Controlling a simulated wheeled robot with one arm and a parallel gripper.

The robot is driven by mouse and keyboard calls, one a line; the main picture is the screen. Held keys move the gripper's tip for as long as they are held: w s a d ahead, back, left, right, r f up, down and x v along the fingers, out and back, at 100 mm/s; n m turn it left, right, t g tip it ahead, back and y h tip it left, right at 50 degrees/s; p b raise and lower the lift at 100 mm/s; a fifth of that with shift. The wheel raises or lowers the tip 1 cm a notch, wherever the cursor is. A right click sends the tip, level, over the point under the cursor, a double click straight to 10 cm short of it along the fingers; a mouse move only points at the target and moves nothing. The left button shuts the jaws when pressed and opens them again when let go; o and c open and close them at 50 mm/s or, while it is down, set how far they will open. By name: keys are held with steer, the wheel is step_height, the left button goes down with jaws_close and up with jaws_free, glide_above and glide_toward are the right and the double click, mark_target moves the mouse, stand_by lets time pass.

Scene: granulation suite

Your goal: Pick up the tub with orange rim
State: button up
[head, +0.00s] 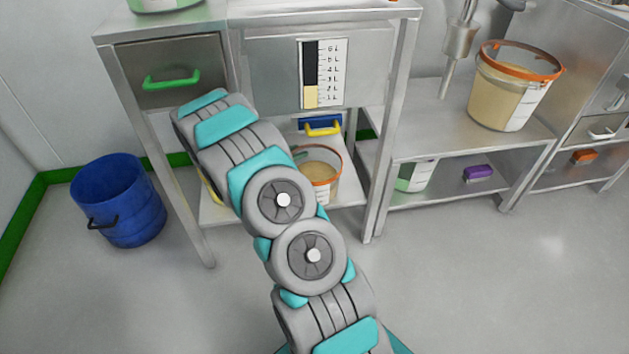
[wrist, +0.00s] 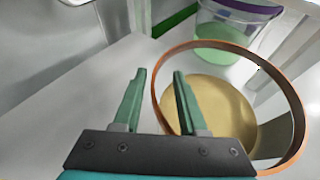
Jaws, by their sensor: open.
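A clear tub with an orange rim (wrist: 232,108), holding tan powder, fills the right half of the wrist view. In the head view this tub (head: 322,168) stands on the lower shelf, partly hidden by my arm. My gripper (wrist: 158,72) is open and empty. In the wrist view the left finger appears outside the rim and the right finger over the tub's opening, with the rim's left side between them. I cannot tell how far the fingertips are above the rim. A larger orange-rimmed tub (head: 515,88) with a label stands on the right bench.
A green tub with a purple rim (wrist: 232,30) stands beyond; a green tub (head: 415,175) also shows on the right lower shelf beside a purple block (head: 478,173). A blue bucket (head: 120,200) stands on the floor at left. Table legs and the upper tabletop surround the shelf.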

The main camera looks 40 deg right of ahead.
jaws_close()
stand_by(0.3)
stand_by(1.1)
